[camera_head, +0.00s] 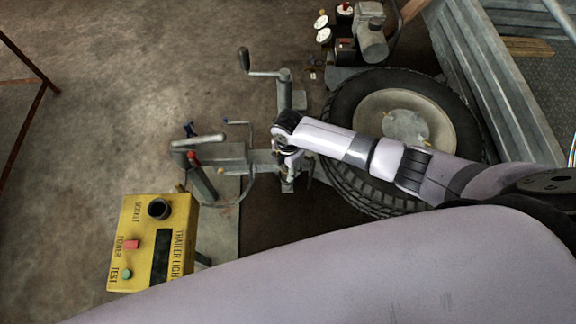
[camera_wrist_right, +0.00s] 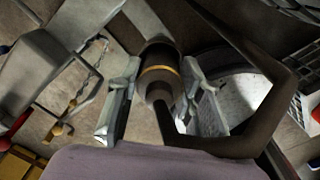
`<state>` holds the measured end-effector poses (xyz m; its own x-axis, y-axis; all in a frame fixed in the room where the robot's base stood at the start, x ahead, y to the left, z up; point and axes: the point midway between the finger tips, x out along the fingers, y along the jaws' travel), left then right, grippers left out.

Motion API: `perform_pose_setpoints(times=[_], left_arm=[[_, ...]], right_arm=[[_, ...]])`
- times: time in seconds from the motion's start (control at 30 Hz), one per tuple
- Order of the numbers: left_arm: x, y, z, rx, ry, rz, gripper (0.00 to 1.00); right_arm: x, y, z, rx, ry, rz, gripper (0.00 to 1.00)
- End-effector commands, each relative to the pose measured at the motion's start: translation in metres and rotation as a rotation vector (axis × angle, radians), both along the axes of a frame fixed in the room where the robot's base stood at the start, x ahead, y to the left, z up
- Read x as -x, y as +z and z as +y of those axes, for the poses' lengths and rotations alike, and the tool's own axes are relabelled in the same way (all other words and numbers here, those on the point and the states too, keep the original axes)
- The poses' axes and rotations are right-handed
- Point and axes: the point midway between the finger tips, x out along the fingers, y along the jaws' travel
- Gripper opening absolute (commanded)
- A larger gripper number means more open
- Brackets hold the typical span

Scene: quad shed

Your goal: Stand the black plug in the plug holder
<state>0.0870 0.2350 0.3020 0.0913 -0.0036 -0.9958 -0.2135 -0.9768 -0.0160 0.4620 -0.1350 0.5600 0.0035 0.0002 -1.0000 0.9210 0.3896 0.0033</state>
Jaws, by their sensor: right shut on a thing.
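My right gripper (camera_head: 288,168) hangs over the grey metal trailer tongue, left of the wheel, seen from above in the head view. In the right wrist view its two fingers (camera_wrist_right: 160,105) are shut on the black plug (camera_wrist_right: 158,58), a dark cylinder with a yellow ring. A dark bent cable (camera_wrist_right: 262,62) runs from the plug to the right and back. In the head view the plug is mostly hidden by my wrist. I cannot make out the plug holder for certain in either view. My left gripper is out of view.
A yellow trailer light tester (camera_head: 138,242) with a black socket stands at lower left. A jack with a crank handle (camera_head: 262,70) rises behind the tongue. A tyre (camera_head: 345,105) is close on the right, with gauges (camera_head: 322,28) behind.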

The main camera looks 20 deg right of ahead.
Motion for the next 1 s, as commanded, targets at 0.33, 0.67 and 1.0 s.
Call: perform_pose_setpoints(times=[0.33,0.67,1.0], left_arm=[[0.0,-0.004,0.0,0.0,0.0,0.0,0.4],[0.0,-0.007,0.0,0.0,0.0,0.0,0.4],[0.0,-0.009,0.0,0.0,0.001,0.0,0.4]], right_arm=[[0.0,-0.006,0.0,0.0,0.0,-0.001,0.04],[0.0,-0.011,0.0,0.0,0.0,0.0,0.04],[0.0,-0.014,0.0,0.0,0.0,0.0,0.39]])
